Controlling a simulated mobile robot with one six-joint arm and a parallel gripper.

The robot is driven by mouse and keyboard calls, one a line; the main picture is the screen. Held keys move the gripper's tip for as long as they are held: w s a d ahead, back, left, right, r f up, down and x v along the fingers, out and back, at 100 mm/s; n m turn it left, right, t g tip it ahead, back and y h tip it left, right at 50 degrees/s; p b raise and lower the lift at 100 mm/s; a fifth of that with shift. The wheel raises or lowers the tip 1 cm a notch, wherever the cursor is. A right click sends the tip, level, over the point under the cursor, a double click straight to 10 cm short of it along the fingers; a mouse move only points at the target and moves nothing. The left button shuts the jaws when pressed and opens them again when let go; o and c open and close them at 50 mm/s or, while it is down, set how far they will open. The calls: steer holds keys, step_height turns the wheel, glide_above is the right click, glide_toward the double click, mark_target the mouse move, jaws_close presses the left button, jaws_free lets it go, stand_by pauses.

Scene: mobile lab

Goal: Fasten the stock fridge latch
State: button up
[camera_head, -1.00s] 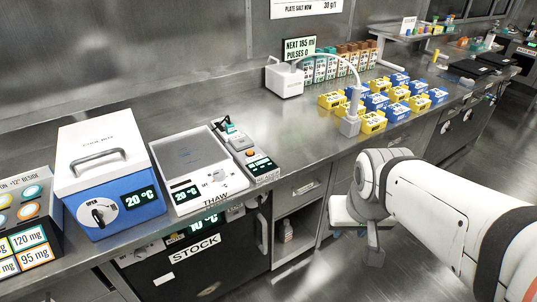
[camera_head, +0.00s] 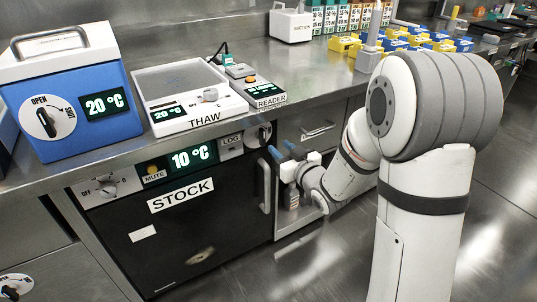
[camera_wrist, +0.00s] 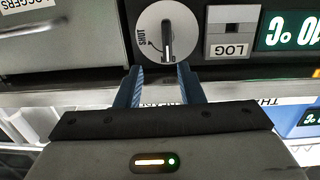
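The stock fridge (camera_head: 200,225) stands under the bench with its black door apparently closed. Its latch is a round white dial (camera_head: 258,137) at the right end of the control panel, beside the LOG slot. In the wrist view the latch dial (camera_wrist: 152,30) shows a dark upright lever and the word SHUT beside it; other marks are hard to read. My gripper (camera_head: 279,151) is in front of the latch, slightly right and low. In the wrist view its two blue fingers (camera_wrist: 160,68) are apart and empty, pointing toward the dial, with the lever between their lines.
The vertical door handle (camera_head: 265,186) is just below the latch. The floor in front is clear.

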mark_target(264, 138)
steer(key=shift+y, duration=0.4)
steer(key=x, duration=0.2)
steer(key=b+x, duration=0.1)
steer(key=x, duration=0.5)
steer(key=shift+s+a+f+b, duration=0.15)
steer(key=shift+a+f+b, duration=0.15)
steer(key=shift+f+b, duration=0.1)
